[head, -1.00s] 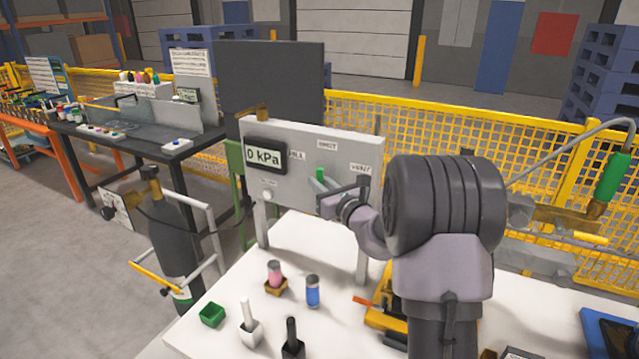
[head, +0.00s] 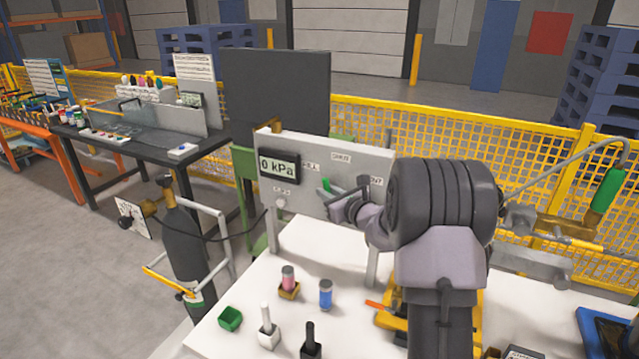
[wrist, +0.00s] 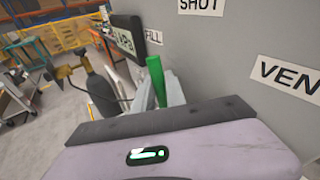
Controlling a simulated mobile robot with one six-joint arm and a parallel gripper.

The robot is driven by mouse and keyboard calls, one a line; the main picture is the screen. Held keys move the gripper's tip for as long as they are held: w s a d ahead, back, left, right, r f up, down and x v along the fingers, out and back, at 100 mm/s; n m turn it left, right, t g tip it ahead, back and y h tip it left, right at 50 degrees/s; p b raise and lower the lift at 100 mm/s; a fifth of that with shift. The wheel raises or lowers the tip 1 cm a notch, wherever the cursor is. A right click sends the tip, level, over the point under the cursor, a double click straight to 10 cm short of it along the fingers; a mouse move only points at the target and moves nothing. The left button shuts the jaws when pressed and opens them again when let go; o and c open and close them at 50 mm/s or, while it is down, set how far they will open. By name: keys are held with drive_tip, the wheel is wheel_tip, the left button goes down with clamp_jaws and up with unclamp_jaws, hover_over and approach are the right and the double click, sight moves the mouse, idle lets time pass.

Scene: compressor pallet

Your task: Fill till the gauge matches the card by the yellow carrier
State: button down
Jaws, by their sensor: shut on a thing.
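A grey panel (head: 310,199) stands on the white table with a black gauge (head: 278,166) reading 0 kPa. The panel has labels for fill, shut and vent; the fill label (wrist: 153,37) and vent label (wrist: 288,76) show in the wrist view. A valve lever with a green end (head: 327,185) sits below the shut label; it also shows in the wrist view (wrist: 156,80). My gripper (head: 345,198) is shut on the lever; its fingertips are partly hidden. A white card (head: 130,215) is beside the dark gas cylinder (head: 184,245). A yellow frame (head: 388,319) on the table is mostly behind my arm.
A hose runs from the cylinder towards the panel. A yellow mesh fence (head: 365,120) runs behind.

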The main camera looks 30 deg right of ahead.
drive_tip(key=shift+w+a+f+n+g+h+p, duration=0.35)
drive_tip(key=shift+w+a+f+n+g+p, duration=0.2)
drive_tip(key=shift+g+p, duration=0.65)
drive_tip(key=shift+w+a+f+n+g+h+p, duration=0.45)
drive_tip(key=shift+w+g+p, duration=0.25)
drive_tip(key=shift+p, duration=0.9)
drive_tip(key=shift+w+a+f+n+g+h+p, duration=0.3)
drive_tip(key=shift+w+a+f+n+g+p, duration=0.2)
drive_tip(key=shift+g+p, duration=0.7)
drive_tip(key=c, duration=1.6)
unclamp_jaws()
drive_tip(key=shift+w, duration=0.1)
drive_tip(key=shift+c, duration=0.2)
